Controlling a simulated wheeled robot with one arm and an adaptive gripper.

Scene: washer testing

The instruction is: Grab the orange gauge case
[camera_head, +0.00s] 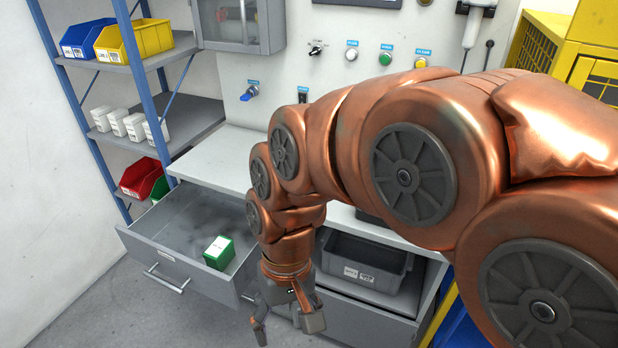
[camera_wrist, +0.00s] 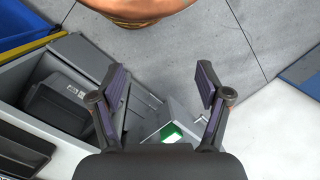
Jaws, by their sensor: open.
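I see no orange gauge case in either view; my copper-coloured arm covers much of the worktop in the head view. My gripper (camera_head: 285,322) hangs with its fingers spread in front of the workbench, beside the open drawer (camera_head: 150,248). In the wrist view my gripper (camera_wrist: 161,82) is open, with nothing held between its fingers. A green box with a white label (camera_head: 219,252) lies in the drawer. It also shows in the wrist view (camera_wrist: 171,133), beyond the fingers.
A dark grey bin (camera_head: 362,264) sits in the bench opening, right of my gripper. A blue-post shelf (camera_head: 185,118) with yellow, blue, red and green bins stands at the left. A yellow cabinet (camera_head: 545,45) is at the right. Grey floor (camera_head: 95,325) is clear at the lower left.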

